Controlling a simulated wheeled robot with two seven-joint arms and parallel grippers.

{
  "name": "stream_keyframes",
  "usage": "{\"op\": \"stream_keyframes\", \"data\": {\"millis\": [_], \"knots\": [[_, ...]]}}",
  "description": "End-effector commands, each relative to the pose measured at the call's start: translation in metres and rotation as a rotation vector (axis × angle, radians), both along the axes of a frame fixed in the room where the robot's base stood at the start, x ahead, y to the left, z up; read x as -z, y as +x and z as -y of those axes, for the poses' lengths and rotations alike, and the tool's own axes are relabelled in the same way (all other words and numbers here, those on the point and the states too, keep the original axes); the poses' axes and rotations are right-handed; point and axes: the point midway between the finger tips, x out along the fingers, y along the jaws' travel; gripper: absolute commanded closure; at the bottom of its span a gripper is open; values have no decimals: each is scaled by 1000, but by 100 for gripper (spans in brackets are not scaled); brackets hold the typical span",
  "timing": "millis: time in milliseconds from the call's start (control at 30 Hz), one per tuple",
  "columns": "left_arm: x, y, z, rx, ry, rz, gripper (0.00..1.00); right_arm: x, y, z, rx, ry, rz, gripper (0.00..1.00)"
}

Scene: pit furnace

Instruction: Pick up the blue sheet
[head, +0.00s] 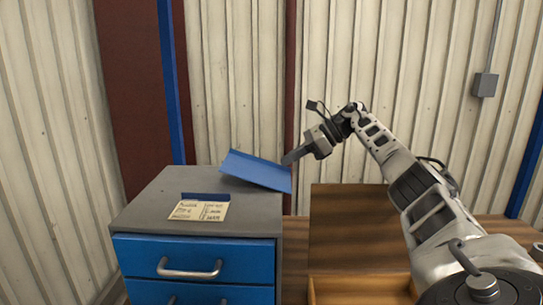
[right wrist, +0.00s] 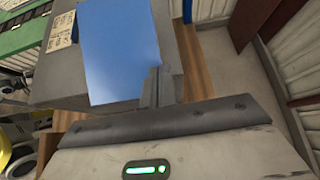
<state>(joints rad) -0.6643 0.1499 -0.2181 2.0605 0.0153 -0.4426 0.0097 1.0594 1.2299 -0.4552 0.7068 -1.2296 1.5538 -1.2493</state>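The blue sheet (head: 256,170) is a thin flat rectangle over the back right of the grey cabinet top. It is tilted, its far left edge showing above the cabinet's back edge and its right end reaching past the cabinet's side. My right gripper (head: 288,159) is at the sheet's right edge, its fingers close together there. In the right wrist view the sheet (right wrist: 118,50) runs away from the fingers (right wrist: 160,88), which look closed on its near right corner. The fingers hide that corner. My left gripper is not in view.
The grey cabinet (head: 150,200) has blue drawers with metal handles. A cream printed card (head: 199,211) lies on its top beside a dark blue strip (head: 205,196). A brown wooden surface (head: 352,230) is to the right. A corrugated wall (head: 240,80) stands behind.

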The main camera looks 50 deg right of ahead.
Motion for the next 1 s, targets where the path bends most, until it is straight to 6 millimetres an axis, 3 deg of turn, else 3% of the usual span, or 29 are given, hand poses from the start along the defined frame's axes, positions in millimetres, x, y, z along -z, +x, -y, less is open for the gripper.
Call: {"op": "stream_keyframes", "data": {"millis": [33, 333, 600, 833, 867, 900, 1000], "knots": [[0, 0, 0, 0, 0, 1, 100, 8, -3, 2, 1, -4, -21, 100], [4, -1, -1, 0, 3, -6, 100, 5, 0, -1, -5, -1, -10, 100], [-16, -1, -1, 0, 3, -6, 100, -13, -1, 0, -4, 0, -6, 100], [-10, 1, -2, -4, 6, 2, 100, -12, -1, 0, -2, 1, -3, 100], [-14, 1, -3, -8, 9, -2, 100, -16, -2, -1, -4, -1, -12, 100], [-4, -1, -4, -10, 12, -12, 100, -11, -8, 5, 0, -2, -12, 100], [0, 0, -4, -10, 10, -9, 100, -10, -26, 20, 3, -1, -9, 100]]}}
